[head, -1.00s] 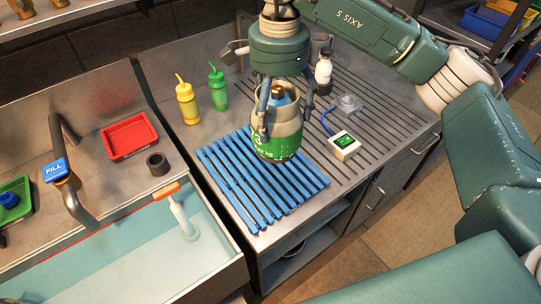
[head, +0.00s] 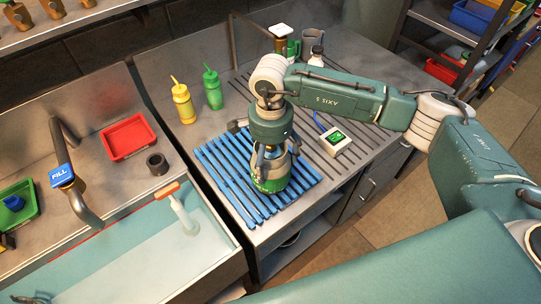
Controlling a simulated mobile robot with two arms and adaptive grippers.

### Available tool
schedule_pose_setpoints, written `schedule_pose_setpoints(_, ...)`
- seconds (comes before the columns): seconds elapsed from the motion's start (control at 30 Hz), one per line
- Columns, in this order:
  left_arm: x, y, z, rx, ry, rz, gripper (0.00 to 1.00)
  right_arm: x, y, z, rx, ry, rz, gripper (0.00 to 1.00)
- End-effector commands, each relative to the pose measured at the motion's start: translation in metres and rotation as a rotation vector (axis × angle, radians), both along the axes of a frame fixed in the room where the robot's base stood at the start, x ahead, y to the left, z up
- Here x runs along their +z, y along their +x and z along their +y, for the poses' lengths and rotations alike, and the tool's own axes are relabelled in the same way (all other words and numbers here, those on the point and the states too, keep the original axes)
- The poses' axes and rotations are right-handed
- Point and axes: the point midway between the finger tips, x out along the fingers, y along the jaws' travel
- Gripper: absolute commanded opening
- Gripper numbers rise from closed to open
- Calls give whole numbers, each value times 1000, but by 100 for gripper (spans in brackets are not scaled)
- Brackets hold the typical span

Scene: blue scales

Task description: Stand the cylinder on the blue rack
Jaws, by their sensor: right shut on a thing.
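The cylinder (head: 271,184) is a green and cream canister, seen at the middle of the head view. It is upright over the blue rack (head: 222,177), its lower end at the slats; I cannot tell whether it rests fully on them. My right gripper (head: 272,160) is above it, pointing down, with its fingers shut around the cylinder's upper part. The gripper and wrist hide the cylinder's top. My left gripper is not in view.
A yellow bottle (head: 183,104) and a green bottle (head: 213,90) stand behind the rack. A small white device with a green screen (head: 335,141) is to its right. A water-filled sink (head: 140,250) lies left, with a red tray (head: 128,138) behind it.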

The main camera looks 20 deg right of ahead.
Motion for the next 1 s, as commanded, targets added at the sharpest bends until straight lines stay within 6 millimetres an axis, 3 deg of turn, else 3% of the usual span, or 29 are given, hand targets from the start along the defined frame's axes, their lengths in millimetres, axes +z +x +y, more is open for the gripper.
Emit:
schedule_pose_setpoints(0.37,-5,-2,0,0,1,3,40,-3,1,1,0,3,-4,36)
schedule_pose_setpoints(0.4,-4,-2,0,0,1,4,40,-3,1,0,0,1,-2,90)
schedule_pose_setpoints(0.47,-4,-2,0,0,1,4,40,-3,1,0,0,1,-2,100)
schedule_pose_setpoints(0.87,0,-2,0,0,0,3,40,3,1,0,0,1,-3,100)
schedule_pose_setpoints(1.0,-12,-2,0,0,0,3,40,22,3,1,1,3,-8,100)
